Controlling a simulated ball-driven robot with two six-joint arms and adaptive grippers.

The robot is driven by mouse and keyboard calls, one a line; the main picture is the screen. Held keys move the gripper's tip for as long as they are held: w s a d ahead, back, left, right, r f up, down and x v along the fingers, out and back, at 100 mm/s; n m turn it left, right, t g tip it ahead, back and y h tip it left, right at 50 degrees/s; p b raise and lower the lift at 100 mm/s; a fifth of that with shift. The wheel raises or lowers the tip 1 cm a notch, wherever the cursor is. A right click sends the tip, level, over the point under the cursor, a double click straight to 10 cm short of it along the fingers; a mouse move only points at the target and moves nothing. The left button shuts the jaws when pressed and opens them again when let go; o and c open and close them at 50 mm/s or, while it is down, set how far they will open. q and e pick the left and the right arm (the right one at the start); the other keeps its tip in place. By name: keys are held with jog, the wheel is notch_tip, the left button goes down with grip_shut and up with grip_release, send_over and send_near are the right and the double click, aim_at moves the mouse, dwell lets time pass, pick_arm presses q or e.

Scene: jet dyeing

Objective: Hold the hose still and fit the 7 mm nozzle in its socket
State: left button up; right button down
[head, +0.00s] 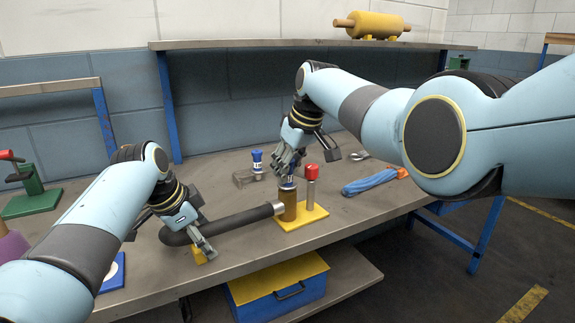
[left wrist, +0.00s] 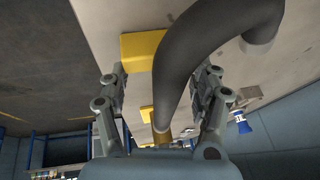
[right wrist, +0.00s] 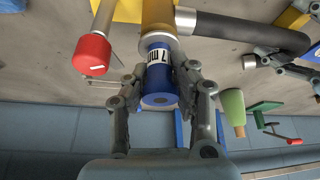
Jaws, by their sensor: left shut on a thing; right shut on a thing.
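The dark hose (head: 238,220) curves over the table, and its metal-collared end meets the brass socket (head: 288,204) on a yellow base (head: 312,214). My left gripper (head: 203,247) is shut on the hose near its bend; the hose runs between the fingers in the left wrist view (left wrist: 180,70). My right gripper (head: 288,172) is shut on the blue 7 mm nozzle (right wrist: 158,85), whose white label faces the right wrist camera. The nozzle is in line with the brass socket (right wrist: 158,14), at its mouth. I cannot tell how deep it sits.
A red-capped post (head: 311,172) stands on the yellow base close to my right gripper. Another blue nozzle (head: 257,160) stands behind, to the left. A blue box with a yellow lid (head: 278,285) is below the table's front edge.

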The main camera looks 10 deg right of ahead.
jog(key=shift+f, duration=0.45)
jog(key=c, duration=1)
grip_release()
jog(key=shift+r, duration=0.1)
jog(key=v, duration=1.2)
jog(key=shift+o, duration=0.3)
